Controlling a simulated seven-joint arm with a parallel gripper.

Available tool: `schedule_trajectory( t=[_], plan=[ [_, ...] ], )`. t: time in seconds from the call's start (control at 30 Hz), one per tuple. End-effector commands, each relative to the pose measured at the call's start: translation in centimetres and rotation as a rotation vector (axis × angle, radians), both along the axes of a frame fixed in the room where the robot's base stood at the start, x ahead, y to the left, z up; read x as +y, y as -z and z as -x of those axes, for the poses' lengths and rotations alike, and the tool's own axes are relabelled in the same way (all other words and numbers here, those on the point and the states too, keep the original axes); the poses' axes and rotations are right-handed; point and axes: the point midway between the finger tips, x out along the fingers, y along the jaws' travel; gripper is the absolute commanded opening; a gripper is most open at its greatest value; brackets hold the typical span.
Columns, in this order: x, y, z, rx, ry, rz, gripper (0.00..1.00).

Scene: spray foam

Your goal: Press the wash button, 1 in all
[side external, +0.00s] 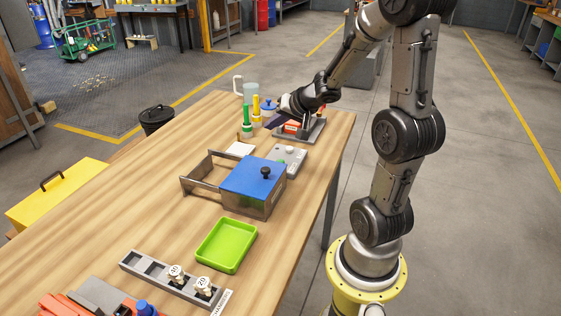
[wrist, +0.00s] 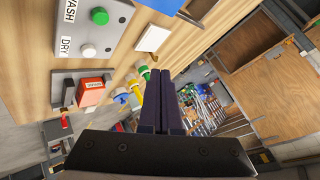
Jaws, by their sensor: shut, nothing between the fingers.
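The grey button panel (wrist: 110,40) is at the top left of the wrist view, with WASH and DRY labels. A green button (wrist: 99,16) sits beside the WASH label and a white button (wrist: 89,50) beside the DRY label. The panel (side external: 289,160) also shows in the side view, behind the blue-lidded box. My gripper (wrist: 162,74) is shut and empty, its dark fingers together. In the side view my gripper (side external: 273,121) is over the far part of the table, beyond the panel and apart from it.
A red block (wrist: 91,92) sits in a grey fixture near my gripper. The blue-lidded box (side external: 252,180), a white square (side external: 240,149) and a green tray (side external: 226,245) lie nearer.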

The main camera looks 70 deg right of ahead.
Motion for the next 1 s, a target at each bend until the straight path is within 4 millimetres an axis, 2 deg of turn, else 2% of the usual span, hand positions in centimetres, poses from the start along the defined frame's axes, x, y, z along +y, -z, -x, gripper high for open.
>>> schedule_trajectory(
  t=[0.1, 0.23, 0.7, 1.0],
  plan=[
    [-1.7, 1.2, 1.3, 0.021, 0.055, -0.024, 0.00],
    [-2.4, 1.4, 1.9, 0.025, 0.079, -0.027, 0.00],
    [-2.4, 1.7, 1.9, 0.024, 0.081, -0.028, 0.00],
    [-2.4, 4.6, 2.0, 0.025, 0.082, -0.031, 0.00]
  ],
)
